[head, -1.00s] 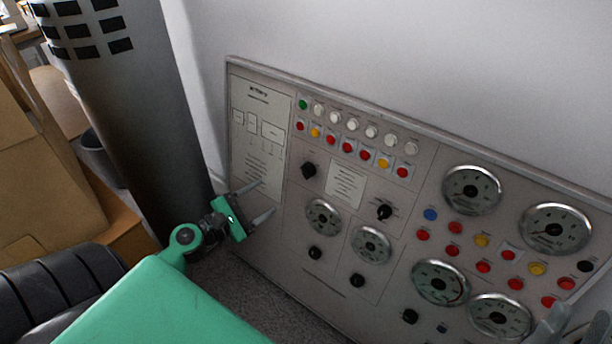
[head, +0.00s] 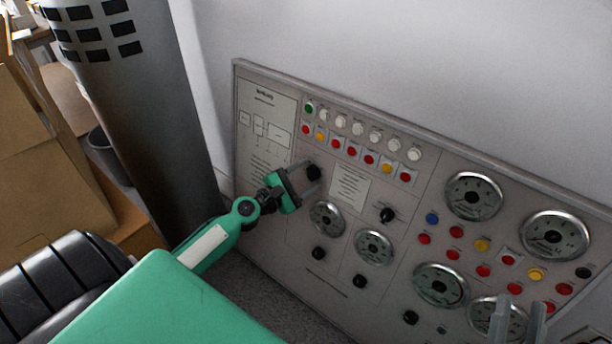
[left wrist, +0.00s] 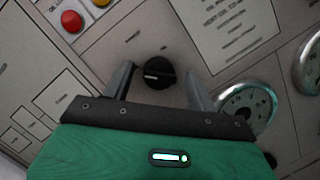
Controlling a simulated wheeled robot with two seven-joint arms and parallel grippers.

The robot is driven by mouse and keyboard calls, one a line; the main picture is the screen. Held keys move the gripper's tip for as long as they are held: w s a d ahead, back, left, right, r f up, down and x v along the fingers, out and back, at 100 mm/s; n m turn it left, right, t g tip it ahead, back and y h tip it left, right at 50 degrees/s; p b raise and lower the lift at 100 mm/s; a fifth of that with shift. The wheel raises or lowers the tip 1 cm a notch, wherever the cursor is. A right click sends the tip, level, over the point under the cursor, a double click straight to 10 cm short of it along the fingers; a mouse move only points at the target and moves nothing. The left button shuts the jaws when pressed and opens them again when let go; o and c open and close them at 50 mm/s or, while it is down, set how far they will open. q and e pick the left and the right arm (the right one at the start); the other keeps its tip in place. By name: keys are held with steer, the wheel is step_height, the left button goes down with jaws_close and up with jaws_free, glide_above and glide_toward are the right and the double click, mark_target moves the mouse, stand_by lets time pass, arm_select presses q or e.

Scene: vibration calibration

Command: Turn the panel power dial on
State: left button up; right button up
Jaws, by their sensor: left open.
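The grey control panel (head: 330,270) leans against the wall. A black dial (head: 314,173) sits at its upper left, below the row of coloured buttons. In the left wrist view the dial (left wrist: 159,73) shows a pale pointer line to its left. My left gripper (head: 307,179) is open, with its fingers on either side of the dial. In the left wrist view my left gripper (left wrist: 158,88) has visible gaps between each finger and the dial. My right gripper (head: 517,318) shows only as two parted fingers in front of the lower right gauges.
Another black knob (head: 387,215) lies right of a white label (head: 349,187). A round gauge (head: 327,218) is just below the left gripper. A dark metal cylinder (head: 150,110) stands left of the panel, with cardboard boxes (head: 45,160) beyond it.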

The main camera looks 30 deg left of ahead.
arm_select(q)
steer(key=shift+w, duration=0.15)
steer(key=shift+c, duration=0.5)
steer(key=c, duration=0.9)
